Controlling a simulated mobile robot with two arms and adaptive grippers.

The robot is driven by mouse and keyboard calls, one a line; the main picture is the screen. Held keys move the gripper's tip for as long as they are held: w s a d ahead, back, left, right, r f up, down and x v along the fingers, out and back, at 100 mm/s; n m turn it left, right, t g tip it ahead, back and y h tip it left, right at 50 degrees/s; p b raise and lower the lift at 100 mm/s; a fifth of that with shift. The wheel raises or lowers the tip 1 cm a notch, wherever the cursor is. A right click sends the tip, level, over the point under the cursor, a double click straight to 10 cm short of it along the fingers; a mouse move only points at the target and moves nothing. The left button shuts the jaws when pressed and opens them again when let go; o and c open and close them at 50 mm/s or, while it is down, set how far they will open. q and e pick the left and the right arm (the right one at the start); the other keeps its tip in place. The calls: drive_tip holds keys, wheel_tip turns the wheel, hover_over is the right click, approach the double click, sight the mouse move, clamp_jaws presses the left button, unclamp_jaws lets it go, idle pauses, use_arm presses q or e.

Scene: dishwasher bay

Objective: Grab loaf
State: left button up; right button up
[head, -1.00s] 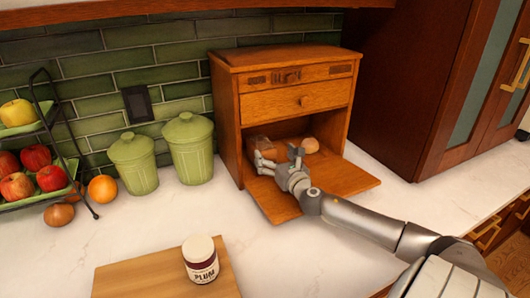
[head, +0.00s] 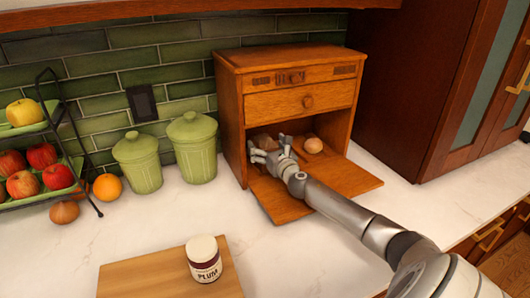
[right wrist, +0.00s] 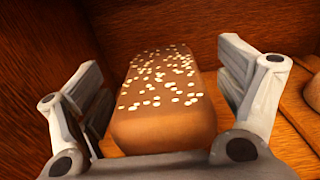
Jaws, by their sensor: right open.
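A brown loaf with pale flakes on top (right wrist: 160,95) lies inside the open lower compartment of the wooden bread box (head: 232,120). In the right wrist view it sits between my two open fingers, with a gap at each side. My right gripper (head: 269,150) reaches into the compartment and is open. It covers most of the loaf in the head view, where only a bit of the loaf (head: 262,140) shows behind it. My left gripper is not in view.
A round bun (head: 313,145) sits in the compartment to the right of my gripper, and its edge shows in the right wrist view. The lowered door (head: 350,180) lies beneath my arm. Green canisters (head: 195,150) stand left of the box. A plum jar (head: 204,260) stands on a cutting board in front.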

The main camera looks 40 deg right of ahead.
drive_tip(key=c, duration=1.2)
drive_tip(key=shift+o, duration=0.2)
drive_tip(key=shift+r, duration=0.2)
drive_tip(key=shift+c, duration=0.2)
